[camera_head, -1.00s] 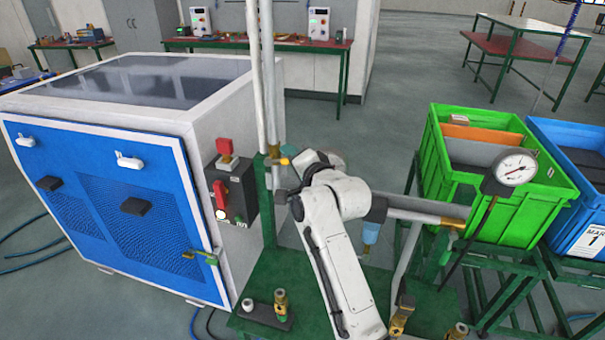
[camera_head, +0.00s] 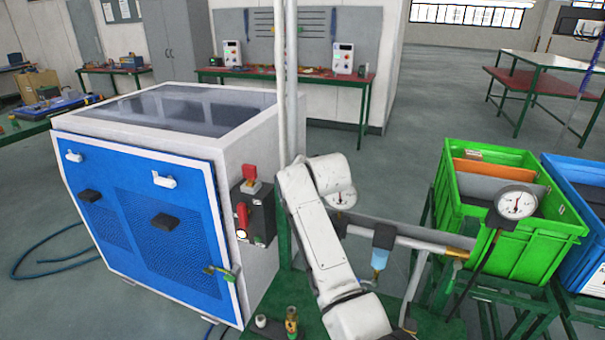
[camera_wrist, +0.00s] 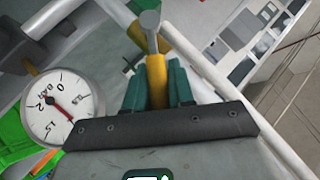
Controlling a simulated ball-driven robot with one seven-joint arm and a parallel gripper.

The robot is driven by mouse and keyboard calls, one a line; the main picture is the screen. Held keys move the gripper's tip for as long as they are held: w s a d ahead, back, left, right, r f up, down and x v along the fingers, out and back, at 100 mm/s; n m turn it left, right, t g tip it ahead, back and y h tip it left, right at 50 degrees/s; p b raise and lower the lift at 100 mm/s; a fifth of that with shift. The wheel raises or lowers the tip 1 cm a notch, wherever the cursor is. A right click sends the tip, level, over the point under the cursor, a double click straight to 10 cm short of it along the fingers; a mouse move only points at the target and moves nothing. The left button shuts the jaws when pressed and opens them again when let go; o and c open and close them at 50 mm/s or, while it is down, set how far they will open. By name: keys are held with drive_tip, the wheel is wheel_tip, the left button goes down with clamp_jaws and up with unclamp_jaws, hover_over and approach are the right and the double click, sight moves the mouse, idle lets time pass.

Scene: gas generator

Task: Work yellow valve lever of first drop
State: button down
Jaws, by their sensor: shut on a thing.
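The yellow valve lever (camera_wrist: 157,80) shows in the wrist view, running up to a grey metal valve stem and pipe. My gripper (camera_wrist: 158,88) has its dark teal fingers on both sides of the lever and is shut on it. In the head view my white arm (camera_head: 318,225) covers the lever and the gripper, so neither shows there. The drop's pipe is partly hidden behind the arm.
A pressure gauge (camera_head: 516,203) stands at the right on a thin stem; it also shows in the wrist view (camera_wrist: 62,104). A blue-fronted machine (camera_head: 150,215) with a red switch (camera_head: 250,173) stands at left. Green (camera_head: 505,245) and blue crates stand at right. A horizontal pipe (camera_head: 420,243) crosses between.

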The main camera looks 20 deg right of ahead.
idle(0.4)
drive_tip(key=c, duration=1.1)
unclamp_jaws()
drive_tip(key=shift+o, duration=0.2)
drive_tip(key=b+v, duration=0.1)
drive_tip(key=v, duration=0.9)
drive_tip(key=shift+s+r, duration=0.25)
drive_tip(key=shift+s, duration=0.05)
drive_tip(key=shift+c, duration=0.2)
